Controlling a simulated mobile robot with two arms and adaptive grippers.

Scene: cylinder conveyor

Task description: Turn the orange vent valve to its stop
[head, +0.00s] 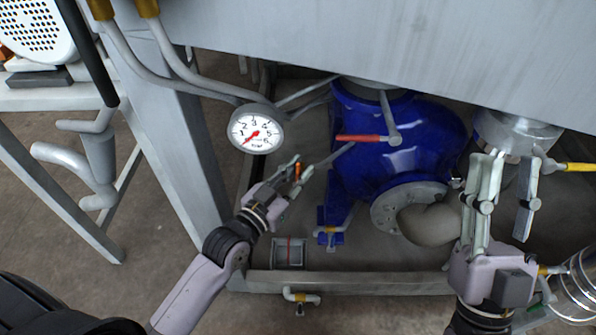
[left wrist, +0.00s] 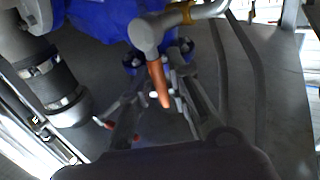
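The orange valve handle (head: 297,171) is a small piece between the fingers of my left gripper (head: 299,173) in the head view, below and right of the gauge. In the left wrist view the orange handle (left wrist: 158,84) hangs from a grey rounded valve body (left wrist: 149,32), between the spread fingers of my left gripper (left wrist: 160,98). The fingers stand apart; I cannot tell whether either touches the handle. My right gripper (head: 510,185) is open and empty at the right, with its fingers pointing up, in front of the blue pump's right side.
A dial gauge (head: 255,130) with a red needle stands up-left of my left gripper. A yellow lever (head: 580,167) is at far right. A grey frame leg (head: 185,120) stands left of my left gripper.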

